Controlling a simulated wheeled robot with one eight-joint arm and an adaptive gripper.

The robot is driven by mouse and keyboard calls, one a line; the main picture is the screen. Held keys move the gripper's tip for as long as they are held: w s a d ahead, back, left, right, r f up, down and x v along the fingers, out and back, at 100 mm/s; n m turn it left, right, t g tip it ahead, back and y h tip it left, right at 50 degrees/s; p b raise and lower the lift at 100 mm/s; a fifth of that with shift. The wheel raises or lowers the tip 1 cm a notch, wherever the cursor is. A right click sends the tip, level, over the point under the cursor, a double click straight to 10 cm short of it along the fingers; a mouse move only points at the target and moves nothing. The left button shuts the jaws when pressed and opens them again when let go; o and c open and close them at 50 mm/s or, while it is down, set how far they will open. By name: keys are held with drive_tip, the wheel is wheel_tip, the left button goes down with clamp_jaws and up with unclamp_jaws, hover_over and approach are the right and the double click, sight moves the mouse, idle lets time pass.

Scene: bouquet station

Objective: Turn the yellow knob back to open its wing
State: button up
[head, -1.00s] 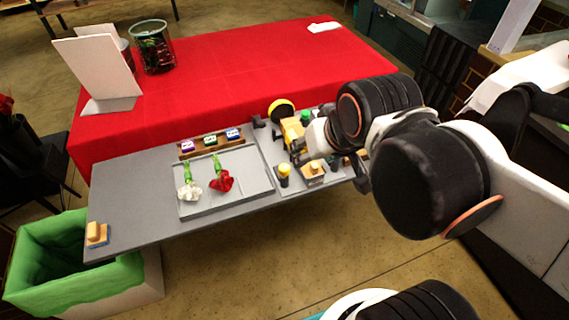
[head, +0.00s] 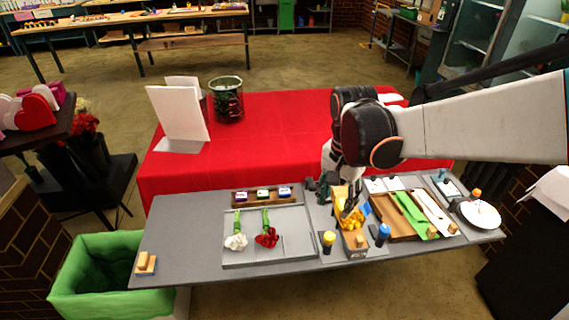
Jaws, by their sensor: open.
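The yellow knob (head: 328,238) stands upright on a dark base at the front edge of the grey table, right of the tray with the flowers. A blue knob (head: 382,231) stands to its right. Between and behind them is a wooden fixture (head: 355,244) with yellow pieces (head: 352,218); I cannot tell which part is the knob's wing. My gripper (head: 326,190) is open above the back of this fixture, behind the yellow knob and apart from it. My arm reaches in from the right, and the fingertips are small and partly hidden.
A grey tray (head: 290,256) holds a white and a red flower. A wooden tray (head: 392,227) with green and white strips lies right of the fixture. A red-covered table (head: 280,140) stands behind. A green-lined bin (head: 105,292) is at left.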

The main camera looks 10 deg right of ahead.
sight(330, 235)
wheel_tip(330, 235, down, 14)
drive_tip(key=b, duration=0.5)
drive_tip(key=shift+c, duration=0.2)
drive_tip(key=c, duration=1)
